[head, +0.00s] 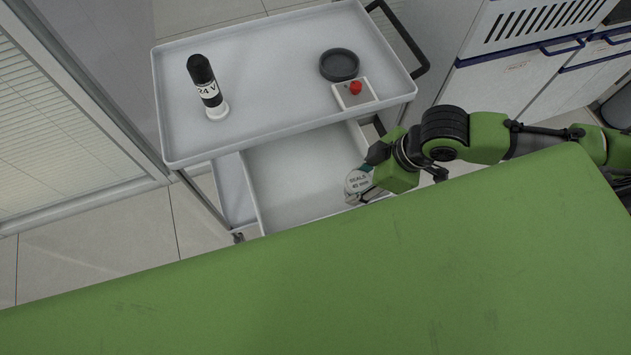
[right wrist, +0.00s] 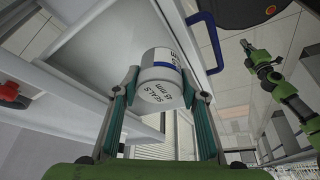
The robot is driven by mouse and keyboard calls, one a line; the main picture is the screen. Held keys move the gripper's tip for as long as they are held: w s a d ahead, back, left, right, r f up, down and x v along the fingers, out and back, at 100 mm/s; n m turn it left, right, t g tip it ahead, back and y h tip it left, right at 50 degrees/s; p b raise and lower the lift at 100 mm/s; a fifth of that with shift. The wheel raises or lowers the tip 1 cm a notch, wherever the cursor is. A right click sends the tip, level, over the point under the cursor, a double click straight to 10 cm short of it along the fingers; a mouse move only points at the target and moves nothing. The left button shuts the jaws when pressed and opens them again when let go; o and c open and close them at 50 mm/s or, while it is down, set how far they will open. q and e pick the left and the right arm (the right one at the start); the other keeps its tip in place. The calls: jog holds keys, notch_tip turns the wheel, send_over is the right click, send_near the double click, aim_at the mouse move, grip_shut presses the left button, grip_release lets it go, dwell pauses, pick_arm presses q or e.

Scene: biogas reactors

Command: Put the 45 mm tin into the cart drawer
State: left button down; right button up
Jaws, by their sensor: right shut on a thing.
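The tin (head: 357,181) is white with a label reading SEALS 45 mm. In the right wrist view the tin (right wrist: 161,84) sits between the two fingers of my right gripper (right wrist: 160,88), which is shut on it. In the head view my right gripper (head: 362,184) holds the tin over the right part of the open cart drawer (head: 295,175). The drawer is pale, and its visible floor is empty. My green body hides its near edge. The gap between tin and drawer floor is unclear. A green arm, seemingly my left, shows small in the right wrist view; its gripper (right wrist: 247,46) is unclear.
The cart top (head: 270,70) overhangs the drawer's far side. It carries a black 24 V cylinder (head: 206,85), a black round dish (head: 339,65) and a box with a red button (head: 355,92). White cabinets with blue handles (head: 562,47) stand at the right.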

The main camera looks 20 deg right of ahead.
jog(key=w+a+f, duration=0.2)
jog(key=a+f, duration=0.1)
jog(key=w+a+f+p, duration=0.1)
jog(key=w+a+f, duration=0.2)
jog(key=shift+w+a+f, duration=0.3)
jog(key=shift+w+a, duration=0.05)
jog(key=shift+w+a+f, duration=0.25)
jog(key=shift+f, duration=0.25)
jog(key=shift+a+f+p, duration=0.1)
jog(key=shift+f+p, duration=0.25)
jog(key=shift+f, duration=1.4)
jog(key=o, duration=1.1)
jog(key=v, duration=1.2)
